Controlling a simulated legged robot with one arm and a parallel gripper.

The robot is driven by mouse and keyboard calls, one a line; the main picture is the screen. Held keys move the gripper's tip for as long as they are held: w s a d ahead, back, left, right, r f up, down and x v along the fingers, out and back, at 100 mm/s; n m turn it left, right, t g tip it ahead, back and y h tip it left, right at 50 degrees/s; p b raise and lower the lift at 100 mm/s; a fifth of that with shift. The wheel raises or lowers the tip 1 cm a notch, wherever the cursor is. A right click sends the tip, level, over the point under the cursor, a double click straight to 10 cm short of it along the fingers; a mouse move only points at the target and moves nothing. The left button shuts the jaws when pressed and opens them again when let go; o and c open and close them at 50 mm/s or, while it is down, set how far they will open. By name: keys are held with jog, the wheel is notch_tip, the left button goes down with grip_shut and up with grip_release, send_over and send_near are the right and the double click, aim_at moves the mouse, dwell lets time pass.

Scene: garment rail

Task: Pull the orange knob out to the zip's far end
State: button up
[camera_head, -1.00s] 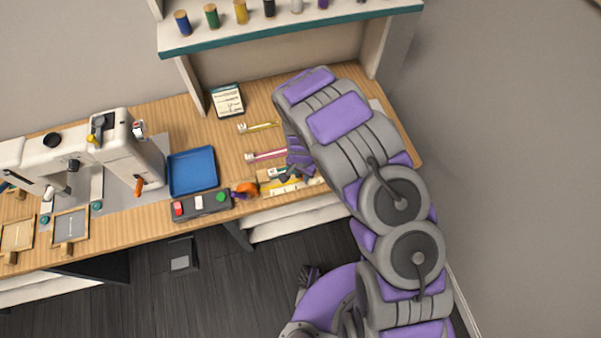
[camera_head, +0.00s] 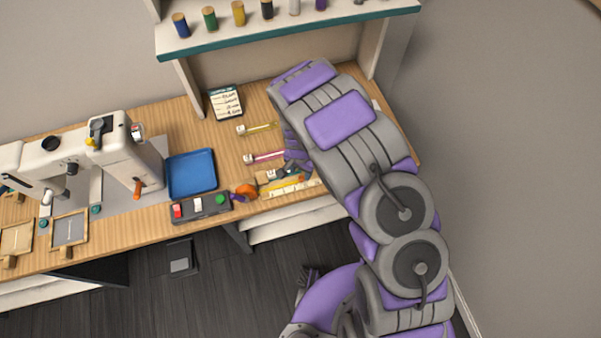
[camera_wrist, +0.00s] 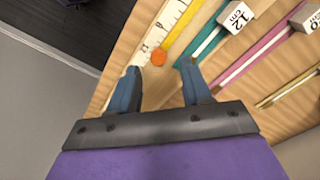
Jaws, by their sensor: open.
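The orange knob (camera_wrist: 159,57) shows in the wrist view as a small round ball beside a white ruler (camera_wrist: 150,42), at the near end of a yellow strip. My gripper (camera_wrist: 159,79) is open and empty. Its two blue-grey fingers point toward the knob, which lies just beyond and between the tips in the picture; I see no contact. A teal zip (camera_wrist: 206,43) with a "12 cm" tag lies to the right of the knob. In the head view my gripper (camera_head: 297,157) is over the right part of the table, and my arm covers much of that area.
A pink zip (camera_head: 264,157) and a yellow zip (camera_head: 258,128) lie farther back. A blue tray (camera_head: 191,173), a button box (camera_head: 201,206) and an orange object (camera_head: 246,190) stand left of the ruler. A shelf with thread spools (camera_head: 290,27) overhangs the back.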

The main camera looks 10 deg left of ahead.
aim_at(301, 177)
notch_tip(301, 177, up, 14)
jog(key=p, duration=0.1)
jog(key=shift+f, duration=0.15)
dwell(0.5)
